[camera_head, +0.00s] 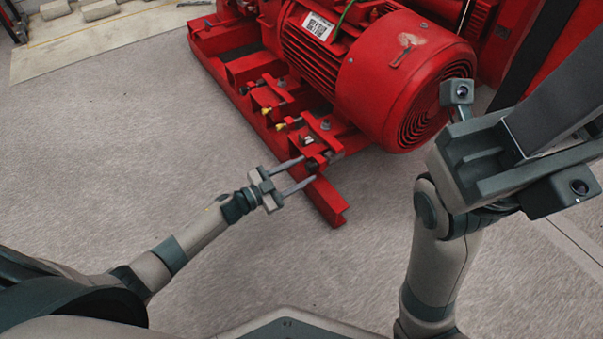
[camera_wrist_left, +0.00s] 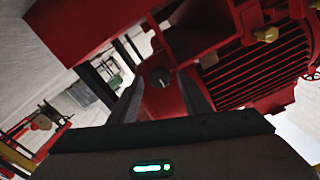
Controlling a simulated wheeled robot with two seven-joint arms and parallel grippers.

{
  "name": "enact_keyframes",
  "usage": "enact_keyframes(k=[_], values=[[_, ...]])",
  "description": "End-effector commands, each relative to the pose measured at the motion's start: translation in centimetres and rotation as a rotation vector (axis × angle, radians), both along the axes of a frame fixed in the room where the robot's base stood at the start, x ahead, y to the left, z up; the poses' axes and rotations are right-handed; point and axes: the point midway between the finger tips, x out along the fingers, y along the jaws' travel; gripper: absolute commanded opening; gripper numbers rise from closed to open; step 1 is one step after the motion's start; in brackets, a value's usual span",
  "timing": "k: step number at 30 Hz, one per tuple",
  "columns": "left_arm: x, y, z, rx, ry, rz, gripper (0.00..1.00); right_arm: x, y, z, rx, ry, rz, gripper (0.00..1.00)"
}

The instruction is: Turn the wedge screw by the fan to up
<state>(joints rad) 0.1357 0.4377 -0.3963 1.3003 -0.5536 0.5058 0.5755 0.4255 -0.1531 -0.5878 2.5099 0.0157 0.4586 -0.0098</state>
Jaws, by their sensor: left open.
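The wedge screw (camera_head: 312,165) by the fan is a small dark screw at the near end of the red base frame, below the motor's fan cover (camera_head: 425,105). In the left wrist view a dark screw head (camera_wrist_left: 160,78) shows between the fingers. My left gripper (camera_head: 304,174) is open, with its two fingertips on either side of the screw area. I cannot tell whether the fingers touch the screw. The head's turned angle is too small to read. My right arm (camera_head: 440,250) is raised at the right; its fingers cannot be made out.
The red motor (camera_head: 345,65) stands on the red base frame (camera_head: 330,205). Grey floor (camera_head: 130,130) is clear to the left and in front.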

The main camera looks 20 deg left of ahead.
Motion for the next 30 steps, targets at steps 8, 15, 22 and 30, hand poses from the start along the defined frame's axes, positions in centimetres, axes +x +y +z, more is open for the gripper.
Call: enact_keyframes(k=[8,15,22,30], values=[[0.17,-0.16,0.0,0.0,0.0,0.0,0.43,-0.07,-0.02,-0.01,0.0,-0.005,-0.001,0.31],[0.14,-0.14,0.0,0.0,0.0,0.0,0.02,0.04,-0.08,-0.09,-0.001,-0.001,-0.005,0.31],[0.13,-0.14,0.01,0.005,-0.004,0.0,0.02,0.08,-0.09,-0.11,-0.001,-0.001,-0.007,0.31],[0.13,-0.19,0.01,0.057,-0.046,0.0,0.02,0.1,-0.09,0.0,-0.002,0.001,-0.008,0.31]])
